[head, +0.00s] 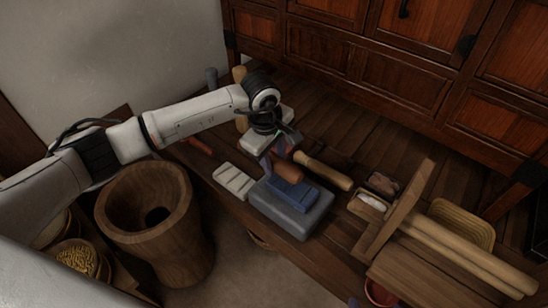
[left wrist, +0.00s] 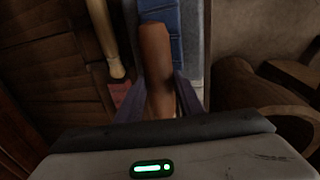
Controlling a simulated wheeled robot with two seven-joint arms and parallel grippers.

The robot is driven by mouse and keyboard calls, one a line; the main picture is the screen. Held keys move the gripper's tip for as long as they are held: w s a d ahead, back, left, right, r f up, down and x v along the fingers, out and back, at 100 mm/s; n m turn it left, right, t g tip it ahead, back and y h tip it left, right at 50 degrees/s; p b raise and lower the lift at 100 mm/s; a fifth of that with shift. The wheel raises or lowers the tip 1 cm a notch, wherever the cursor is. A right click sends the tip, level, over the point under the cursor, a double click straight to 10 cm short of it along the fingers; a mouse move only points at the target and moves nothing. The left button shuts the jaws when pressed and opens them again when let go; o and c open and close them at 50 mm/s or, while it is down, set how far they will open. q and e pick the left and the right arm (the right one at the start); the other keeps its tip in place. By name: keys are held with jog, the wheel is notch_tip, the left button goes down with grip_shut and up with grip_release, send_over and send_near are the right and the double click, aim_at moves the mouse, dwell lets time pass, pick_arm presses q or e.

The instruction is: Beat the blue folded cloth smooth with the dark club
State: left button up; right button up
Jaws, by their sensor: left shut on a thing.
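The blue folded cloth (head: 293,196) lies on a grey stone block (head: 301,220) on the wooden bench. It also shows at the top of the left wrist view (left wrist: 172,14). My left gripper (head: 277,155) is shut on the dark reddish-brown club (head: 288,172), whose far end reaches toward the cloth's edge. In the left wrist view the club (left wrist: 156,60) runs up between the fingers and overlaps part of the cloth. I cannot tell whether the club touches the cloth. My right gripper does not show.
A pale wooden mallet (head: 325,172) lies just right of the gripper. A pale ridged slab (head: 235,181) lies left of the stone. A hollow wooden mortar (head: 150,210) stands in front, at left. A wooden frame with thick beams (head: 450,245) and a basket (head: 465,222) fill the right.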

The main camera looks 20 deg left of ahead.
pick_arm(q)
jog(key=shift+f+b, duration=0.85)
jog(key=shift+f, duration=0.6)
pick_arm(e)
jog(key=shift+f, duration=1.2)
pick_arm(q)
jog(key=shift+f, duration=0.1)
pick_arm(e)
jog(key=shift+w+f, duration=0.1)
pick_arm(q)
jog(key=shift+f, duration=0.15)
jog(key=shift+r+p, duration=1.15)
jog(key=shift+r, duration=0.9)
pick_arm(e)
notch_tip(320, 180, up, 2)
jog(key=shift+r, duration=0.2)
